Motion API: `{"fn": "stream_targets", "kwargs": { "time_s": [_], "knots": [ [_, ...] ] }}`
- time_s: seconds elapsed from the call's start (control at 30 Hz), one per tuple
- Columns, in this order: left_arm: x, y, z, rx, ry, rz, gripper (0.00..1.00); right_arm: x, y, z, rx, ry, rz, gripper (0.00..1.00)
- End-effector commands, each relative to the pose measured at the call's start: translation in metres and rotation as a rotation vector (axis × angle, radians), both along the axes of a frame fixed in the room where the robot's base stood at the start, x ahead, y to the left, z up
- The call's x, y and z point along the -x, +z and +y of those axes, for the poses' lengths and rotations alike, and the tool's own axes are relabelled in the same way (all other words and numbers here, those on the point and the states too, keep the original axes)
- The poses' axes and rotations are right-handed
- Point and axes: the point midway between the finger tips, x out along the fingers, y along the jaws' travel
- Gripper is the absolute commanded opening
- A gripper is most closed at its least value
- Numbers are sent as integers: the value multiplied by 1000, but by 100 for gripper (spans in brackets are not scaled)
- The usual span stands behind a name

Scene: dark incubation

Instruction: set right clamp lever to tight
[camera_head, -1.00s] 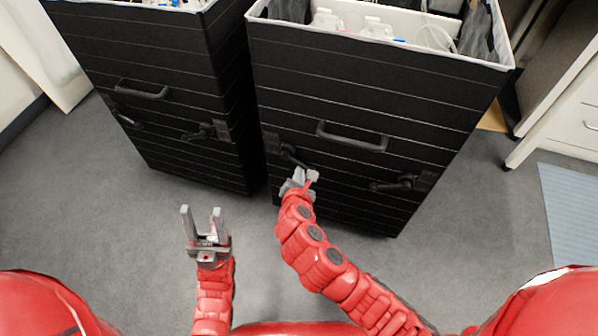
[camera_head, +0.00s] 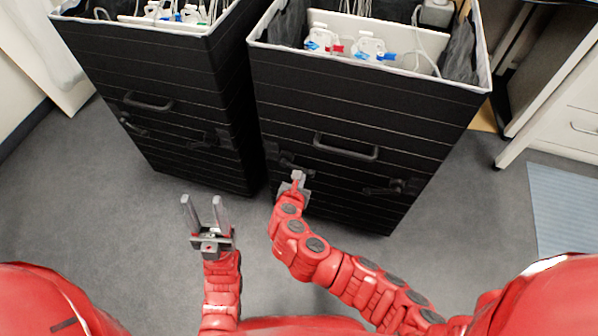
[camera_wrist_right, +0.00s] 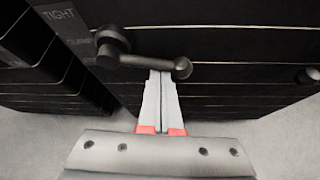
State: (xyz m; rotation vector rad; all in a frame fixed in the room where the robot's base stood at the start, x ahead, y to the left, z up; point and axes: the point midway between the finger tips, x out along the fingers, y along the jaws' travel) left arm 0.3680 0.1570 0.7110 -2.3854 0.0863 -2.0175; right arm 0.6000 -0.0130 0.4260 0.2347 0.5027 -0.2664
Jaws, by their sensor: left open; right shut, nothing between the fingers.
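The right black box (camera_head: 350,110) has two dark clamp levers low on its front. The left of these levers (camera_head: 284,160) is partly hidden behind my right gripper (camera_head: 298,176), which is shut and empty. The right one (camera_head: 395,187) stands clear of both grippers. In the right wrist view a black lever (camera_wrist_right: 145,61) lies nearly level, its round knob at right, slightly lower than its pivot. The closed fingertips (camera_wrist_right: 161,73) are just below its rod; I cannot tell if they touch. A "TIGHT" label (camera_wrist_right: 59,14) shows left of the pivot. My left gripper (camera_head: 204,212) is open and empty.
A second black box (camera_head: 180,70) with its own levers stands to the left, a narrow gap between them. A bar handle (camera_head: 346,147) sits above the levers on the right box. Grey floor (camera_head: 90,210) is free in front. A white drawer cabinet (camera_head: 565,110) stands right.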

Motion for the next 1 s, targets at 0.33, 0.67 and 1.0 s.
{"fn": "stream_targets", "kwargs": {
  "time_s": [0.33,0.67,1.0],
  "knots": [
    [0,72,0,0,0,0,50,1,29,1,306,4,99,0],
    [0,100,0,-1,0,0,50,1,37,1,526,1,174,0],
    [0,112,0,-1,0,0,50,0,41,2,540,4,176,0]
  ]
}}
